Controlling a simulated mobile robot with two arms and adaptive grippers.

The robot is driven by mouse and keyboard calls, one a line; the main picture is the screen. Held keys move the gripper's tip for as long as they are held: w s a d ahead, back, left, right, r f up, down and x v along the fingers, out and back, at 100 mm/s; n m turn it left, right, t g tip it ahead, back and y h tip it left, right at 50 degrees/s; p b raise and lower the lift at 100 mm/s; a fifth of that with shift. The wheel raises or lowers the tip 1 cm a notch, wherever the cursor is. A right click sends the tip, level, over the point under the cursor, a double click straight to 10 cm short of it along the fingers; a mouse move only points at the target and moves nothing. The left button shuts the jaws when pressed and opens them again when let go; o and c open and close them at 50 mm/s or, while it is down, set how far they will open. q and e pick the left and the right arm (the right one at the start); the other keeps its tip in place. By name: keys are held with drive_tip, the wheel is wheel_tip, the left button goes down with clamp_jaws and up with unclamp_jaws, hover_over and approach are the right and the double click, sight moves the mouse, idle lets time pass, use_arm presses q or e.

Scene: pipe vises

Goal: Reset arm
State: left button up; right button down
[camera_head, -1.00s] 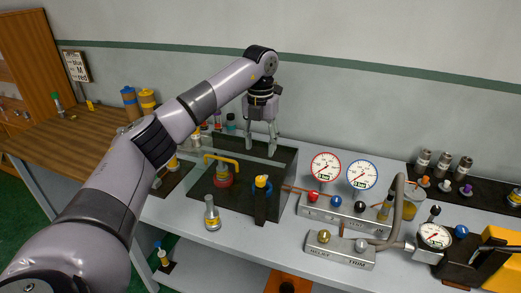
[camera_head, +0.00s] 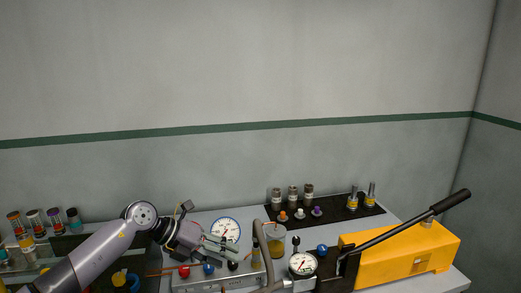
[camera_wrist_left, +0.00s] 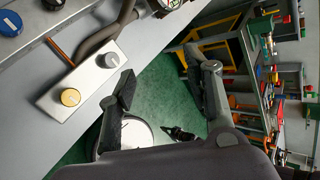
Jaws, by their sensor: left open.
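My left arm comes in from the lower left in the head view. My left gripper (camera_head: 222,249) points right, above the gauge manifold (camera_head: 215,280) on the bench. Its fingers are apart and nothing is between them. In the left wrist view the open fingers (camera_wrist_left: 167,90) frame the green floor beyond the bench edge. The small outlet block (camera_wrist_left: 82,80) with a gold knob and a grey knob lies left of the fingers there. My right gripper is in neither view.
A blue-rimmed gauge (camera_head: 226,229) stands right behind my gripper. A yellow pump (camera_head: 405,252) with a long black lever stands at the right. A black mat (camera_head: 335,213) holds several small fittings at the back. Capped jars (camera_head: 55,219) stand at the far left. The wall above is clear.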

use_arm(q)
drive_tip(key=s+d+r+n+t+h, duration=0.4)
drive_tip(key=d+r+n+t+h, duration=0.3)
drive_tip(key=d+r+n+t, duration=0.25)
drive_tip(key=s+a+f+n+t+y, duration=0.1)
drive_tip(key=a+f+n+t+y, duration=0.2)
drive_tip(key=a+f+n+y, duration=0.35)
drive_tip(key=s+a+f+n+t+y, duration=0.1)
drive_tip(key=a+f+n+t+y, duration=0.2)
drive_tip(key=a+n+y, duration=0.7)
drive_tip(key=s+a+f+n+g, duration=0.2)
drive_tip(key=s+f+n+g, duration=0.35)
drive_tip(key=f, duration=0.35)
drive_tip(key=s+f+n+g, duration=0.1)
drive_tip(key=s+f+g, duration=0.25)
drive_tip(key=s, duration=0.45)
drive_tip(key=s+a+f+n+g, duration=0.1)
drive_tip(key=s+f+g, duration=0.25)
drive_tip(key=s, duration=0.45)
drive_tip(key=s+f+n+g, duration=0.15)
drive_tip(key=s+f, duration=0.25)
drive_tip(key=s, duration=0.5)
wheel_tip(320, 180, down, 28)
drive_tip(key=g+b, duration=0.2)
drive_tip(key=s+a+f+g+b, duration=0.1)
drive_tip(key=s+a+f+b, duration=0.1)
drive_tip(key=s+f, duration=1.6)
drive_tip(key=shift+a+f+m, duration=0.3)
drive_tip(key=shift+a, duration=0.35)
